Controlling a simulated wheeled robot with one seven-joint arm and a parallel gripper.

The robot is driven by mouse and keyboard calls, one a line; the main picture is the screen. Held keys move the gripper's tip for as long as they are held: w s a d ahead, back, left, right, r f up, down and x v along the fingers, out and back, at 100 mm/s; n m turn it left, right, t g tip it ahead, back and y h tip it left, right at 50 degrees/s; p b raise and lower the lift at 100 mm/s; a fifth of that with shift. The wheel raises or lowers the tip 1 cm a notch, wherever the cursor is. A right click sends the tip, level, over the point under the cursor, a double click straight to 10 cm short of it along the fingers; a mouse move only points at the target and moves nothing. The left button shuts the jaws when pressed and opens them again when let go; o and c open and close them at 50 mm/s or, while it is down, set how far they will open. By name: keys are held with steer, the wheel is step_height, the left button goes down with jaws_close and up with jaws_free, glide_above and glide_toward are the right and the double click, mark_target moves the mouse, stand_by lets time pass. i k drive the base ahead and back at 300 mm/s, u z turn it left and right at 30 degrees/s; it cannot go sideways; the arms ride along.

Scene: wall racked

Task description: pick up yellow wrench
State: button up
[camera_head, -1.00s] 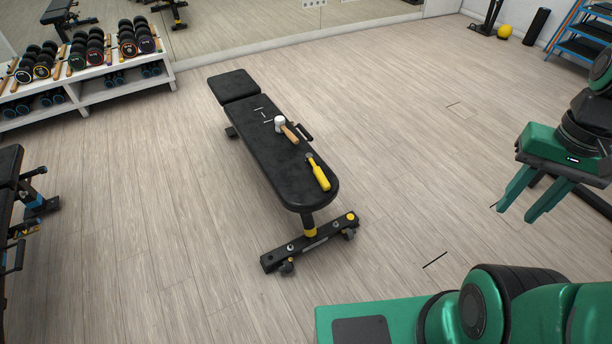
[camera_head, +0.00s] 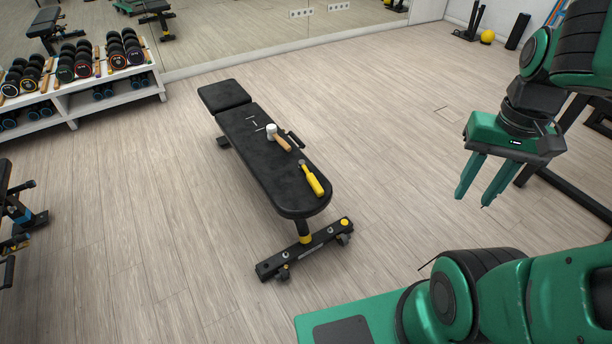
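The yellow wrench (camera_head: 312,180) lies near the front end of the black padded bench (camera_head: 258,150). Its yellow handle points toward the bench's near end and its dark head points away. My gripper (camera_head: 475,202) hangs in the air to the right of the bench, fingers pointing down. The two green fingers are apart with nothing between them. The gripper is clear of the wrench and the bench.
A mallet with a white head and wooden handle (camera_head: 280,141) lies on the bench just behind the wrench. A white rack of dumbbells (camera_head: 70,105) stands at the back left. Another bench (camera_head: 12,205) is at the left edge. Wooden floor (camera_head: 390,150) around the bench is clear.

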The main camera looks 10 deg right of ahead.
mark_target(315, 185)
steer(key=i, duration=0.95)
